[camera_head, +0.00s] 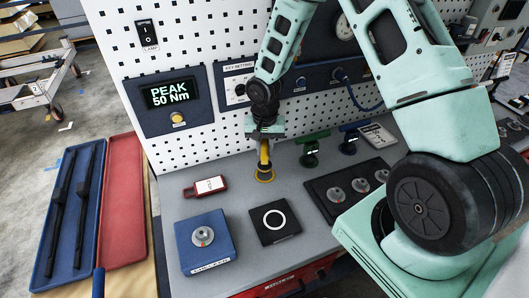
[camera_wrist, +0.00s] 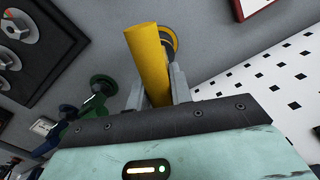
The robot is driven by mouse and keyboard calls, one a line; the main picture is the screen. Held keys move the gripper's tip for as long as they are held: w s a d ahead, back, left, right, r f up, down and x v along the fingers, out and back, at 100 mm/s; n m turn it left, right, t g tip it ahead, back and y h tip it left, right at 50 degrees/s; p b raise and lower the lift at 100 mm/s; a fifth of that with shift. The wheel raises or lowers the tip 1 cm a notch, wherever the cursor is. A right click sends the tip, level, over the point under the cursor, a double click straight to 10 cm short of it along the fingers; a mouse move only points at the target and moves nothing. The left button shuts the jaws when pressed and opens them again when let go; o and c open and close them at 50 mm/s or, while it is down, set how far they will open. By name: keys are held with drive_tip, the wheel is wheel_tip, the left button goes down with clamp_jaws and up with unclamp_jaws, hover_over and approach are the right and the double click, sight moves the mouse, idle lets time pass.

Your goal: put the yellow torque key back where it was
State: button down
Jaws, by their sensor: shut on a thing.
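The yellow torque key (camera_head: 264,172) is upright under my gripper (camera_head: 264,143), near the back of the grey bench by the pegboard. My gripper is shut on its upper part; the wrist view shows the yellow bar (camera_wrist: 150,62) between the fingers (camera_wrist: 157,88) and a round yellow end beyond it. I cannot tell whether its lower end touches the bench. A green key (camera_head: 309,153) and a blue key (camera_head: 348,140) stand to its right. A black pad with a white ring (camera_head: 273,220) lies in front of it.
A black plate (camera_head: 330,208) holds several metal pieces at right. A display (camera_head: 170,94) reads PEAK 50 Nm.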

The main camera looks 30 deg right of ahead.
drive_tip(key=shift+f, duration=1.45)
drive_tip(key=shift+f, duration=0.15)
drive_tip(key=c, duration=1.3)
unclamp_jaws()
drive_tip(key=shift+o, duration=0.2)
